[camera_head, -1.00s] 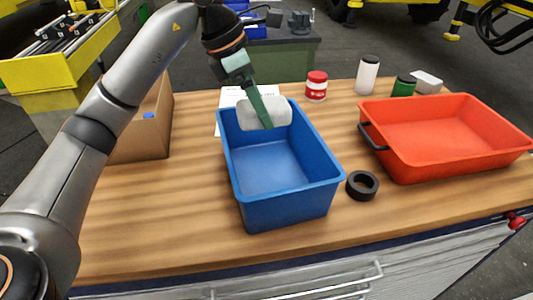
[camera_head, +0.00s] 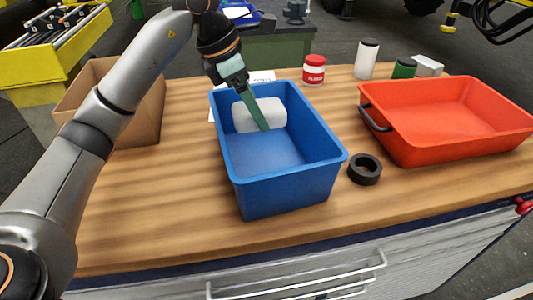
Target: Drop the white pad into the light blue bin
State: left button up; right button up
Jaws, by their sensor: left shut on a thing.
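The white pad (camera_head: 273,112) is a small white block in the head view, held inside the far part of the blue bin (camera_head: 289,193), below the level of its back rim. My left gripper (camera_head: 262,124) reaches down over the bin's back edge and is shut on the pad. Its green finger crosses the front of the pad. I cannot tell whether the pad touches the bin's floor or back wall. The rest of the bin is empty. My right gripper is not in view.
A red-orange tray (camera_head: 440,143) with a black handle stands at the right. A black ring (camera_head: 365,181) lies between it and the bin. A red-and-white jar (camera_head: 314,70) and other containers stand behind. A cardboard box (camera_head: 143,118) is at the left, behind my arm.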

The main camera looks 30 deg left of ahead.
pick_arm(q)
jog(key=o, duration=1.1)
jog(key=shift+r, duration=0.15)
jog(key=p+v, duration=0.1)
jog(key=v, duration=1.1)
jog(key=shift+s+r, duration=0.1)
